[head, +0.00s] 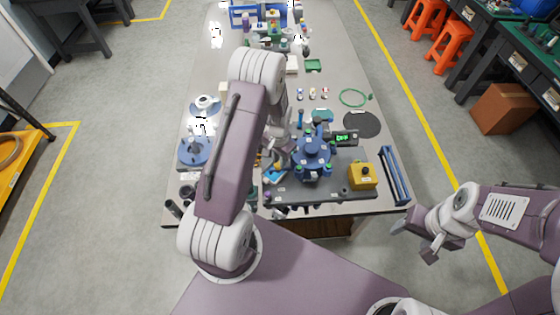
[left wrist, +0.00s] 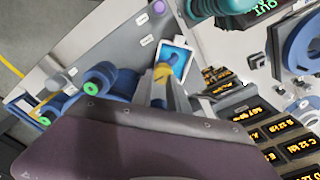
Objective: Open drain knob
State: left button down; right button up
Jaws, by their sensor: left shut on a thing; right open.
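My left gripper (head: 274,163) reaches down beside the blue round apparatus (head: 312,150) on the table, partly hidden by my own arm in the head view. In the left wrist view the left gripper (left wrist: 168,82) is shut on a small yellow piece (left wrist: 162,70), which looks like the drain knob. The piece stands over a white-edged blue tray (left wrist: 179,58). The fingers hide its lower part, so I cannot tell how far it is turned. My right gripper (head: 413,242) is open and empty, off the table's right front corner.
A yellow box (head: 362,176) and a blue rack (head: 395,176) stand at the right front. A dark round mat (head: 362,124) lies behind them. A blue-based device (head: 195,151) stands at the left.

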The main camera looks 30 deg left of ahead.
aim_at(278, 163)
pick_arm(q)
jog(key=shift+s+d+f, duration=0.1)
jog(key=shift+s+f, duration=0.7)
jog(key=shift+f, duration=0.05)
pick_arm(e)
jog(key=shift+f, duration=0.25)
pick_arm(q)
jog(key=c, duration=1.4)
grip_release()
jog(key=shift+o, duration=0.2)
jog(key=r, duration=0.1)
jog(key=w+r, duration=0.1)
jog(key=r, duration=0.2)
jog(key=shift+w+a+r, duration=0.35)
jog(key=shift+r, duration=0.05)
jog(key=r, duration=0.5)
jog(key=shift+s+d+r, duration=0.2)
jog(key=shift+r, duration=0.2)
pick_arm(e)
jog(key=shift+w+a+f, duration=0.35)
jog(key=shift+w+a, duration=0.2)
jog(key=shift+w, duration=0.1)
pick_arm(q)
jog(key=shift+s+d+r, duration=0.1)
jog(key=shift+d, duration=0.05)
pick_arm(e)
jog(key=shift+s+d, duration=0.1)
jog(key=shift+s, duration=0.05)
